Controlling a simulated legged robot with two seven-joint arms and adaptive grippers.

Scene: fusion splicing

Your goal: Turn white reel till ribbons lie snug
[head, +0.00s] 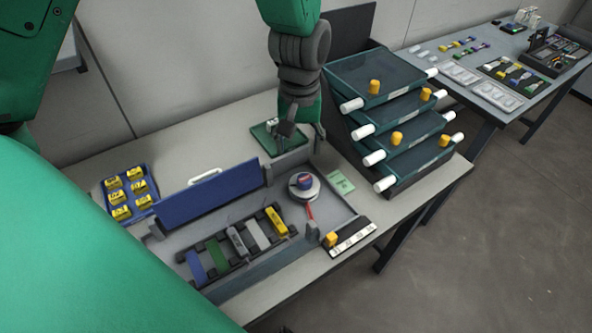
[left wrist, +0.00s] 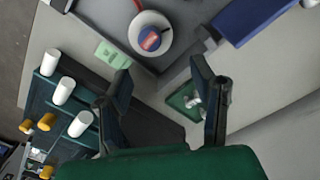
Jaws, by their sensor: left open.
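The white reel (head: 304,193) sits in the right end of the grey tray (head: 262,277), with a blue and red cap on top. A red ribbon (head: 310,211) runs from the reel toward the front of the tray. I cannot tell how tight it lies. The reel (left wrist: 150,45) also shows at the top of the left wrist view. My left gripper (head: 302,135) hangs above the table behind the reel, apart from it. In the left wrist view its two fingers (left wrist: 162,88) are spread and nothing is between them. My right gripper is not in view.
A green tray (head: 262,134) lies below and beside my left gripper. A raised blue panel (head: 211,192) stands left of the reel. A rack of dark drawers (head: 385,95) with white and yellow knobs stands to the right. A green card (head: 341,182) lies near the reel.

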